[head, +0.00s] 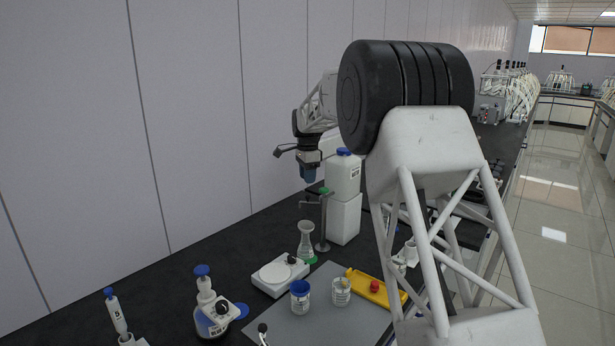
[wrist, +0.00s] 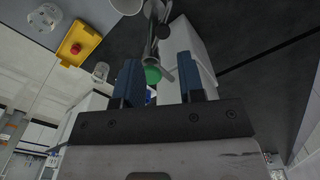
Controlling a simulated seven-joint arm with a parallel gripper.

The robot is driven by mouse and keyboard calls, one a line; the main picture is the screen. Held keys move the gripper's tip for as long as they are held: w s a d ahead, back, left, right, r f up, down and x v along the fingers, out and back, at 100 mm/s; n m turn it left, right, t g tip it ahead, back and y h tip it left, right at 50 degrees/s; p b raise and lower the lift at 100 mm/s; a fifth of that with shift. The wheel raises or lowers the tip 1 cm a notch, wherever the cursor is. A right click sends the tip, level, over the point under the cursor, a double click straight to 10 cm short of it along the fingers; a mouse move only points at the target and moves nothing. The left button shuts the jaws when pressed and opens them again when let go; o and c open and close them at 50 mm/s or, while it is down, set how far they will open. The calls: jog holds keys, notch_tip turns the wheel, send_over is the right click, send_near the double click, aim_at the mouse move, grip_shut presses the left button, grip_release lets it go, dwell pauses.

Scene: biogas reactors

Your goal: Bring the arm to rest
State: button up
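My gripper (head: 308,177) hangs at the end of my arm above the back of the dark bench, near the wall. It points down, left of a white canister with a blue cap (head: 345,175). In the wrist view its two blue fingers (wrist: 160,65) stand apart. I see no object held between them. A stand with a green part (wrist: 153,75) shows in the gap, seemingly beyond the fingers; the same stand (head: 323,225) is below the gripper in the head view. My arm's large black joint hides part of the bench at the right.
A white box (head: 344,219) supports the canister. In front are a flask (head: 305,241), a white flat device (head: 277,275), a blue-rimmed jar (head: 300,297), a beaker (head: 341,291), a yellow box with red button (head: 378,288) and a dispenser bottle (head: 210,318). The back left bench is clear.

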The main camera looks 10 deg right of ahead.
jog(key=shift+s, duration=0.1)
jog(key=s+d+r+n, duration=0.2)
jog(key=s+r, duration=0.1)
jog(key=s, duration=0.8)
jog(key=s+d+r+n+t, duration=0.1)
jog(key=s+d+r+n, duration=0.15)
jog(key=s, duration=0.85)
jog(key=s+d+r+n, duration=0.1)
jog(key=s+r+n, duration=0.25)
jog(key=s, duration=0.75)
jog(key=s+d+f+n, duration=0.1)
jog(key=s+f+n, duration=0.1)
jog(key=s, duration=0.9)
jog(key=s+f+n+t, duration=0.1)
jog(key=s+f, duration=0.3)
jog(key=s, duration=0.7)
jog(key=s+d+f+n, duration=0.1)
jog(key=s+f+n, duration=0.2)
jog(key=s, duration=0.9)
jog(key=shift+d+f+n+t, duration=0.3)
jog(key=shift+f+n, duration=0.1)
